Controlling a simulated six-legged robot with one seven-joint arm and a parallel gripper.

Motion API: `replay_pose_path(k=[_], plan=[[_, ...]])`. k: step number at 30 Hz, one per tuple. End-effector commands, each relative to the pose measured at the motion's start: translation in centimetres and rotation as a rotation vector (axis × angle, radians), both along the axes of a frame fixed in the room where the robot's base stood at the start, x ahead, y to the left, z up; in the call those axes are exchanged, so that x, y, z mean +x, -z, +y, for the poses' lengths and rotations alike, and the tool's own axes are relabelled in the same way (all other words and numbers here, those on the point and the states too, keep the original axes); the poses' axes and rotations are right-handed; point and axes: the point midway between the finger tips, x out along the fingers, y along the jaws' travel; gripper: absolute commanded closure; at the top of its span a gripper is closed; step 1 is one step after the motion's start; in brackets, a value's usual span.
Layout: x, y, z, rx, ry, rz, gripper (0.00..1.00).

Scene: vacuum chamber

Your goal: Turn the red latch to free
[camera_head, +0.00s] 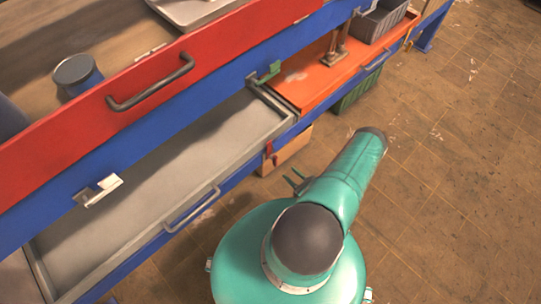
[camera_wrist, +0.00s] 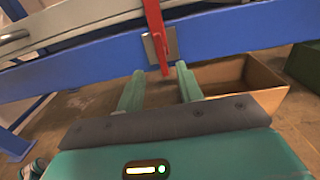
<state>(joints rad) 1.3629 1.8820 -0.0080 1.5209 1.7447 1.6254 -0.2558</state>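The red latch (camera_wrist: 156,38) is a narrow bar on a metal plate fixed to a blue rail. In the wrist view it hangs near vertical, with its lower end in line with the space between my gripper's fingers. In the head view the red latch (camera_head: 270,154) is small, on the blue edge under the grey tray. My gripper (camera_wrist: 160,75) is open, its two green fingers apart on either side of the latch's lower end. Whether they touch it cannot be told. In the head view my gripper (camera_head: 295,180) is partly hidden by my green arm.
A grey drawer tray (camera_head: 150,190) with a metal handle lies left of the latch. A white latch (camera_head: 98,190) and a green latch (camera_head: 265,74) sit on the upper blue rail. A cardboard box (camera_wrist: 240,85) stands below. The tiled floor at right is clear.

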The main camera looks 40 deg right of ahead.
Motion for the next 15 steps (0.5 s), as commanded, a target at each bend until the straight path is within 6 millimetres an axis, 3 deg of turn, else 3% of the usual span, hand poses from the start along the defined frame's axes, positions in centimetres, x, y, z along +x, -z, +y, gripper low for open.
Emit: replay_pose_path(k=[15], plan=[[9.6, 0.0, 0.3, -0.001, -0.003, -0.001, 0.64]])
